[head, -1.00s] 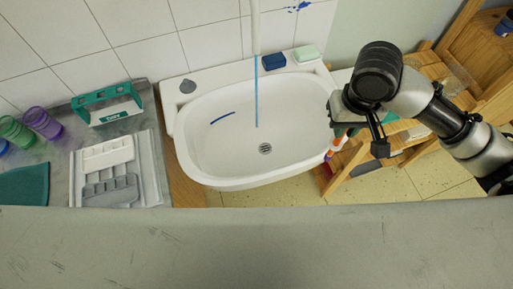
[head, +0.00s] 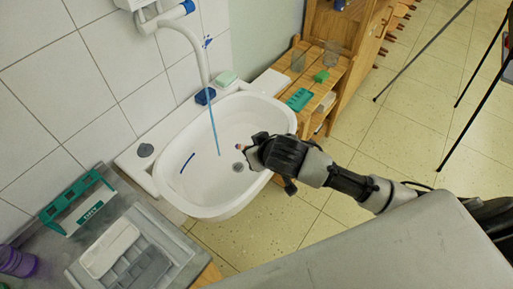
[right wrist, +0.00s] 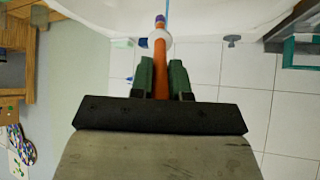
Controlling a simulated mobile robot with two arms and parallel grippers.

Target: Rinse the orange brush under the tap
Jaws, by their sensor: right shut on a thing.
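The orange brush (right wrist: 160,68) is held between the green fingers of my right gripper (right wrist: 161,78) in the right wrist view, with its blue-and-red tip pointing away. In the head view my right gripper (head: 252,152) is over the right part of the white sink (head: 190,122), and only the brush's tip end (head: 238,147) shows. The tap (head: 196,45) is running, and a thin blue stream of water (head: 213,125) falls into the basin. The brush tip appears just right of the stream; whether they touch I cannot tell. My left gripper is not in view.
A blue sponge (head: 205,96) and a green soap block (head: 226,77) lie on the sink's back rim. A grey counter with a green holder (head: 75,202) and a palette (head: 140,262) is at lower left. A wooden shelf (head: 322,85) stands at the right.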

